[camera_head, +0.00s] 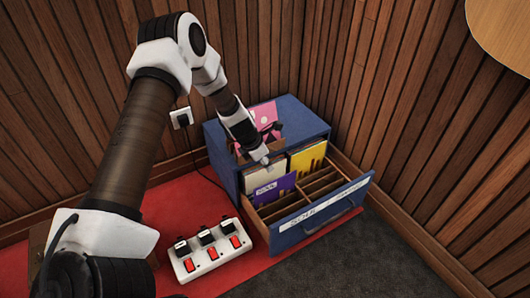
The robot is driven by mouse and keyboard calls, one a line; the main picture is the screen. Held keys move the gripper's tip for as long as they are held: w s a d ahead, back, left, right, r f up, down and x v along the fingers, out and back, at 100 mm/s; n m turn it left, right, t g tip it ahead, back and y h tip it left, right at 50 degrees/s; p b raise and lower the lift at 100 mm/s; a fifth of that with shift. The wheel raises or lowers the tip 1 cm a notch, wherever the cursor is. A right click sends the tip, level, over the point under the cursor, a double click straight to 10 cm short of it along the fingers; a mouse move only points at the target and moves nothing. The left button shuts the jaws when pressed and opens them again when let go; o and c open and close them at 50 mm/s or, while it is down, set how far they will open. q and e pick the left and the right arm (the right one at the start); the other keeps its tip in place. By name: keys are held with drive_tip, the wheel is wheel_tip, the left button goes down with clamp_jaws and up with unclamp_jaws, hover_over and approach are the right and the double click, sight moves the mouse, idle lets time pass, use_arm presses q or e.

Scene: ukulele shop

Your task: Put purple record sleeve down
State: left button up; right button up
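The purple record sleeve (274,190) stands in the left front part of the open drawer (318,208) of a blue cabinet. It leans in front of a cream sleeve (264,176), and its lower part is hidden in the drawer. A yellow sleeve (308,159) stands at the back right of the drawer. My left gripper (263,160) points down over the drawer's back left, close above the cream sleeve. It appears apart from the purple sleeve; its fingers are too small to tell if open. My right gripper is not in view.
A pink sleeve (264,115) stands on top of the blue cabinet (302,122), partly behind my arm. A white box with red switches (212,250) lies on the red mat (190,204). Wooden walls close in behind.

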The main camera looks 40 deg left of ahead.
use_arm(q)
drive_tip(key=s+d+f+m+g+y, duration=0.1)
drive_tip(key=s+d+f+m, duration=0.25)
drive_tip(key=s+m, duration=0.35)
drive_tip(key=s+d+f+m+g, duration=0.1)
drive_tip(key=s+d+f+m, duration=0.25)
drive_tip(key=s+m, duration=0.3)
drive_tip(key=s+d+f+m+g+y, duration=0.1)
drive_tip(key=s+d+f+m, duration=0.25)
drive_tip(key=s+m, duration=0.35)
drive_tip(key=s+d+r+m+g, duration=0.1)
drive_tip(key=s+d+m, duration=0.4)
drive_tip(key=s+m, duration=0.5)
drive_tip(key=shift+s+r, duration=0.35)
drive_tip(key=shift+s, duration=0.9)
drive_tip(key=shift+d, duration=0.1)
